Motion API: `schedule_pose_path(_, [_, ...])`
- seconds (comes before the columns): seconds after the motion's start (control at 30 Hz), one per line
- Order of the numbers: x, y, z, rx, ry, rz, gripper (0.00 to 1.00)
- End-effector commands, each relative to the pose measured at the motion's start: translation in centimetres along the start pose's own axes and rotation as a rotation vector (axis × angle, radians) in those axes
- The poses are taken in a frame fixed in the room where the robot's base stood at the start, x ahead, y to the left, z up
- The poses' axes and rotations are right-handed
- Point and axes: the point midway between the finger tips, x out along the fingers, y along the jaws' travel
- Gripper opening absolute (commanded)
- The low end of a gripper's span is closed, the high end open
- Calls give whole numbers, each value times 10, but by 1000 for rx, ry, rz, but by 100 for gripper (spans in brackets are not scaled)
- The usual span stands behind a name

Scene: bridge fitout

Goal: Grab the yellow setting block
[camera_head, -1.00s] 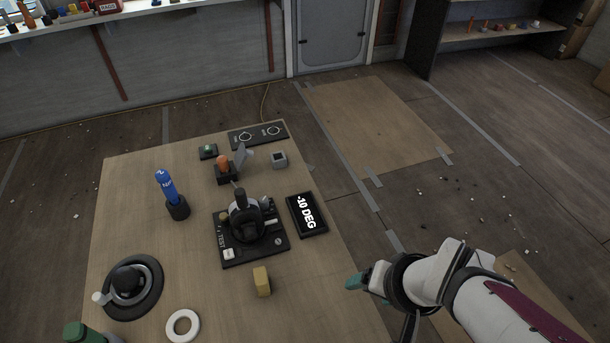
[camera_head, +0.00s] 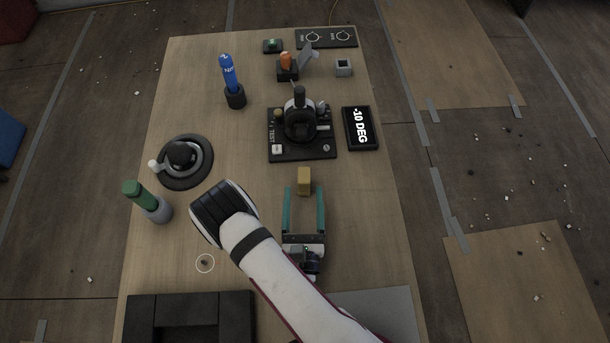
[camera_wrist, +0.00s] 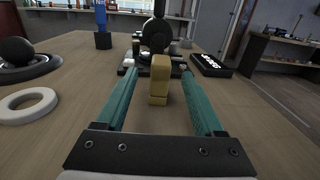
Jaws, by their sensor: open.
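The yellow setting block (camera_head: 304,181) stands upright on the wooden table, in front of the black joystick panel. My gripper (camera_head: 304,192) is open, with its two teal fingers pointing at the block. In the head view the fingertips reach the block's near end, one on each side. In the wrist view the block (camera_wrist: 159,80) stands centred between the fingers (camera_wrist: 160,76), with a gap on both sides. No clear contact shows.
The joystick panel (camera_head: 302,146) is close behind the block, with the "-10 DEG" display (camera_head: 361,128) to its right. A round dial (camera_head: 184,163) and a green-topped cylinder (camera_head: 149,203) stand left. A white ring (camera_wrist: 28,103) lies left of my fingers. Table right of the block is clear.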

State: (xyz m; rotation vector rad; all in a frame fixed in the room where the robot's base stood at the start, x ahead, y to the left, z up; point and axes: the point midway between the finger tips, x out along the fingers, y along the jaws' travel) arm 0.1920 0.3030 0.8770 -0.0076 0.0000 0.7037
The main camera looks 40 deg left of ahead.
Motion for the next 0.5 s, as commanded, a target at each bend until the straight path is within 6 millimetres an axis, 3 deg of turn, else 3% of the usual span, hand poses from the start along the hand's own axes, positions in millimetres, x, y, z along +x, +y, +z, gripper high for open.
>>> schedule_pose_path(0.23, [47,-1,1,8,-4,-5,70])
schedule_pose_path(0.5, [54,-1,1,6,-1,-2,70])
